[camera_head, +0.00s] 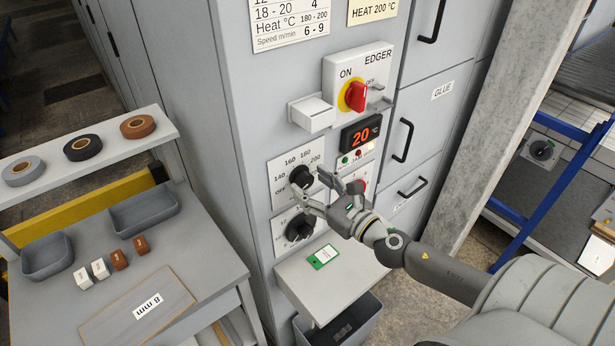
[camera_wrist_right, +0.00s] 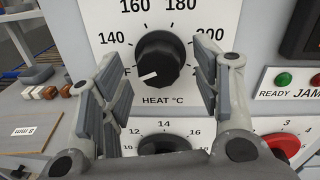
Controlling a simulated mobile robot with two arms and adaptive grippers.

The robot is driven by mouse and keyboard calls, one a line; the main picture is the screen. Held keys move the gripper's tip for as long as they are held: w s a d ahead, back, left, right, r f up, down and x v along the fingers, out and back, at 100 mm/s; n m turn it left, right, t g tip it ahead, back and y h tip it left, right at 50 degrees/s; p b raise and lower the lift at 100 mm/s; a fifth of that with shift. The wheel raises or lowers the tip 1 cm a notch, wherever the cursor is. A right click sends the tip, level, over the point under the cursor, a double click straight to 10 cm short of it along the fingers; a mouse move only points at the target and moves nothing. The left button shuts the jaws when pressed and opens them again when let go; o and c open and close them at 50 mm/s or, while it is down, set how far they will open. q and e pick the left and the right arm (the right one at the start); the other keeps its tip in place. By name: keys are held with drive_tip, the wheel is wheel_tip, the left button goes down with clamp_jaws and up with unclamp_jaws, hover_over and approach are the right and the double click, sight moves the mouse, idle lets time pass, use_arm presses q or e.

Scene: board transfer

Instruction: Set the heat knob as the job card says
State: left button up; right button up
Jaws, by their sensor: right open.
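The black heat knob (camera_head: 301,177) sits on a white dial plate on the grey machine front. In the right wrist view the heat knob (camera_wrist_right: 158,62) has its white mark pointing lower left, towards the partly hidden OFF label. The scale reads 140, 160, 180 and 200. My right gripper (camera_head: 317,188) is open in front of the dial. In its wrist view its fingers (camera_wrist_right: 159,66) stand left and right of the knob with gaps to both. The yellow job card (camera_head: 373,10) reads HEAT 200 °C. The red display (camera_head: 362,136) shows 20 °C. My left gripper is not in view.
A second black knob (camera_head: 299,227) lies just below. A red knob (camera_wrist_right: 283,145) is at its right. The red-and-yellow EDGER switch (camera_head: 354,96) and a white box (camera_head: 312,113) stick out above. A shelf with a green-edged card (camera_head: 324,257) juts out below.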

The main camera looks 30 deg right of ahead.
drive_tip(key=shift+w+a+p, duration=0.2)
drive_tip(key=shift+w+p, duration=0.1)
drive_tip(key=shift+w, duration=0.8)
drive_tip(key=shift+c, duration=0.5)
drive_tip(key=shift+s, duration=0.15)
drive_tip(key=c, duration=0.9)
drive_tip(key=shift+c, duration=0.2)
